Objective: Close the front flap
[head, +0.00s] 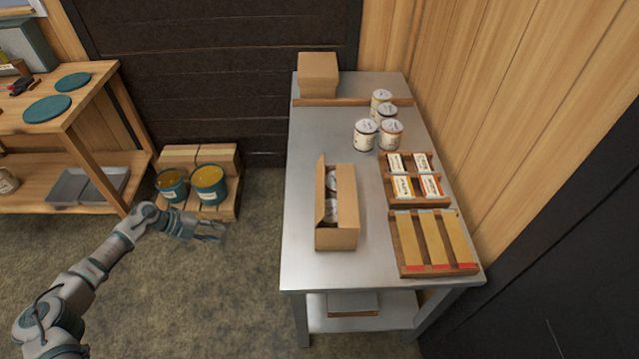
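An open cardboard box (337,240) stands on the metal table (300,262), left of the table's middle. White-lidded cans (331,211) show inside it. A long flap (320,190) stands up along the box's left side. I cannot tell which flap is the front one, or whether the near end has a flap hanging down. My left gripper (222,232) is over the floor, left of the table and apart from the box. Its fingers are spread and nothing shows between them. My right gripper is out of view.
Several cans (366,133) stand behind the box. To its right are a rack of small labelled packs (428,186) and a wooden tray with yellow strips (434,240). A closed carton (318,74) is at the back. Two teal buckets (208,186) stand on a low wooden platform at left.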

